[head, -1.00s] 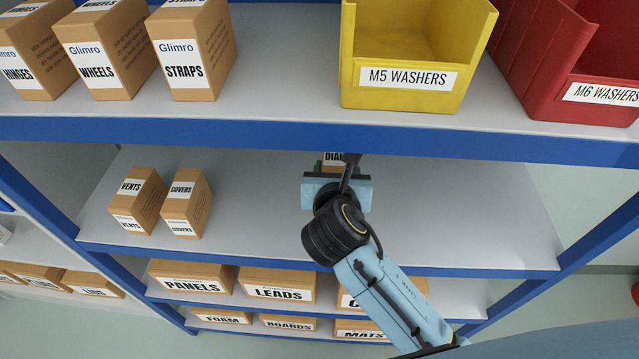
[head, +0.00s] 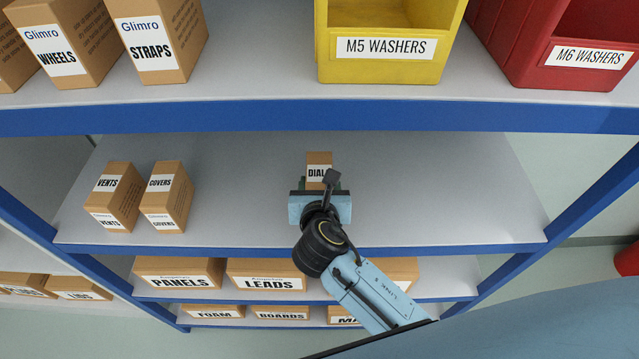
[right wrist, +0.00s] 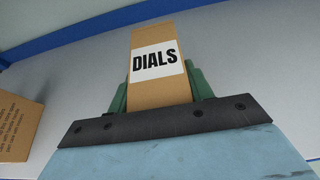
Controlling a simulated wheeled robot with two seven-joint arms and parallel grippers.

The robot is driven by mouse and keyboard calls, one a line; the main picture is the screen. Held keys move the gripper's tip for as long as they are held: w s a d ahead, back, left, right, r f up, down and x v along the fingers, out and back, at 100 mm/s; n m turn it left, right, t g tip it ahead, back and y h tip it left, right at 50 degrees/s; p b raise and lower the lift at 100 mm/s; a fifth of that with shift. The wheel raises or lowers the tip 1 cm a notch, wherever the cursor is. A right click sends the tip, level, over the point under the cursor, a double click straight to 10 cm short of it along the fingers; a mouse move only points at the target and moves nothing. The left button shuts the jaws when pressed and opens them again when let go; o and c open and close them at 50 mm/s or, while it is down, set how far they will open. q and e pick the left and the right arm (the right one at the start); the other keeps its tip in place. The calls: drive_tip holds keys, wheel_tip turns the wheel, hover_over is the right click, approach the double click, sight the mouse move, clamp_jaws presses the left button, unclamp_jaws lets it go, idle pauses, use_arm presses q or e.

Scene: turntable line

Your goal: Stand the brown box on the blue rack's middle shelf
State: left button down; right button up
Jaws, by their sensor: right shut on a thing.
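The brown box labelled DIALS (head: 319,158) is at the middle shelf (head: 420,200) of the blue rack, right of the VENTS and COVERS boxes. It also shows in the right wrist view (right wrist: 158,38), looking upright between the green fingers. My right gripper (head: 319,184) is shut on it. My own wrist hides the box's lower part in the head view, so I cannot tell whether its base touches the shelf. My left gripper is not in view.
The VENTS box (head: 113,197) and COVERS box (head: 167,197) stand at the shelf's left. The upper shelf's blue edge (head: 300,118) runs above my arm; a yellow bin (head: 385,70) and red bin (head: 560,75) sit on it. The middle shelf's right side is clear.

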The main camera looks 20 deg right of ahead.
drive_tip(key=o, duration=1.2)
drive_tip(key=shift+r, duration=0.1)
drive_tip(key=v, duration=1.2)
drive_tip(key=shift+p, duration=0.3)
